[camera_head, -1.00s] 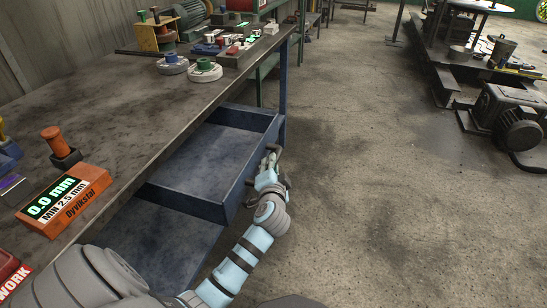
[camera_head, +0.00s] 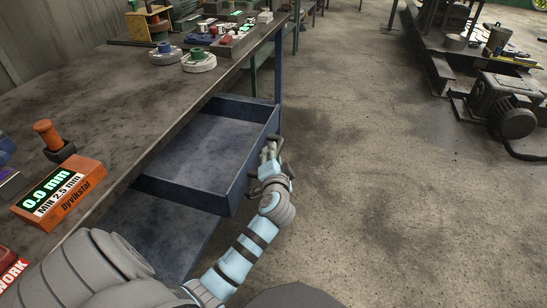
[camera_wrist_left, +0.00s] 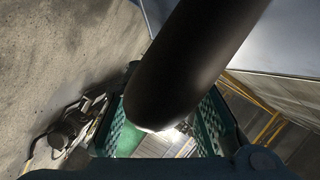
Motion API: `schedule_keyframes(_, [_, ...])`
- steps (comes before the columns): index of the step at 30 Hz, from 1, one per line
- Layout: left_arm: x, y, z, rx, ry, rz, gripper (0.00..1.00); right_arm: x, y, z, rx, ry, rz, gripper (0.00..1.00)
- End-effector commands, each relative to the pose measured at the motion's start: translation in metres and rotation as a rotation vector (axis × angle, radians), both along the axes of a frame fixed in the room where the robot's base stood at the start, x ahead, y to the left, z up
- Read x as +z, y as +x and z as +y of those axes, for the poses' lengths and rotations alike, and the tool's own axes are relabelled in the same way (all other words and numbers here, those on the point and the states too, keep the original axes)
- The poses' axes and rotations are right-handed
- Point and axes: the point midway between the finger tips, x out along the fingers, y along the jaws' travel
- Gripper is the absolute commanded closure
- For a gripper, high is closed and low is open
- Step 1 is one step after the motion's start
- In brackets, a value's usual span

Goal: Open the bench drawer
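The bench drawer (camera_head: 232,196) is a blue metal tray and stands well out from under the bench, empty inside. Its dark handle (camera_head: 277,138) is on the front face. My left gripper (camera_head: 268,158) is at this handle, outside the drawer front. In the left wrist view the dark rounded handle (camera_wrist_left: 190,65) runs between the checkered finger pads of the left gripper (camera_wrist_left: 160,125); the pads lie close along both its sides. The exact contact is partly hidden. My right gripper is not in view.
The bench top (camera_head: 130,110) carries an orange gauge box (camera_head: 80,196), an orange-handled tool (camera_head: 48,135) and two round discs (camera_head: 198,62) near the edge. A machine with a motor (camera_head: 505,105) stands at the right. The floor (camera_head: 370,190) between is clear.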

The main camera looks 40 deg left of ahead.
Motion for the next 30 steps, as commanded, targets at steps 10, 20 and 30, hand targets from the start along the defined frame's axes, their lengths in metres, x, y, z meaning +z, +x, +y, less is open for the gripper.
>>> schedule_keyframes(10, [0.082, 0.001, 0.0, -0.001, 0.004, -0.014, 0.74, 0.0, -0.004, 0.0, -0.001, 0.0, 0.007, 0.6])
schedule_keyframes(20, [0.097, 0.0, 0.0, 0.0, 0.001, -0.001, 0.74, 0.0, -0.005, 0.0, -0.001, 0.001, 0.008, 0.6])
schedule_keyframes(30, [0.096, 0.0, 0.0, 0.0, -0.003, -0.003, 0.74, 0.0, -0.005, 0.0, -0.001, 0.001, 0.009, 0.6])
